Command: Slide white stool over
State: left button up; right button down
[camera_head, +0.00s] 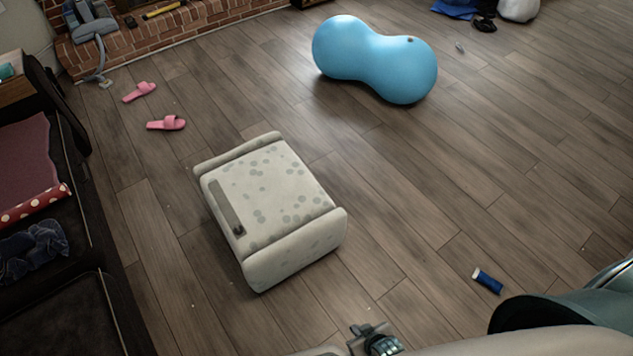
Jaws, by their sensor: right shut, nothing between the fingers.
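The white stool (270,195) stands on the wooden floor in the middle of the head view. It is a low padded block with grey spots, rolled edges and a darker strip along its left side. My right gripper (362,329) shows at the bottom edge, in front of the stool and a little to its right. It is shut and empty, with a gap of bare floor between it and the stool. My left gripper is not in the picture.
A blue peanut-shaped ball (375,58) lies beyond the stool. Pink slippers (166,123) lie at the back left, near the brick hearth (130,40). A blue cylinder (487,281) lies at right. Dark furniture (55,310) lines the left. The right floor is mostly clear.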

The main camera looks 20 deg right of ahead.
aim_at(260, 186)
jog(key=u, duration=0.55)
jog(key=l+u, duration=0.75)
jog(key=l, duration=0.65)
jog(key=k+l+u, duration=0.1)
jog(key=l, duration=0.35)
jog(key=k+l+u, duration=0.1)
jog(key=l, duration=0.3)
jog(key=k+l, duration=0.1)
jog(key=l, duration=0.3)
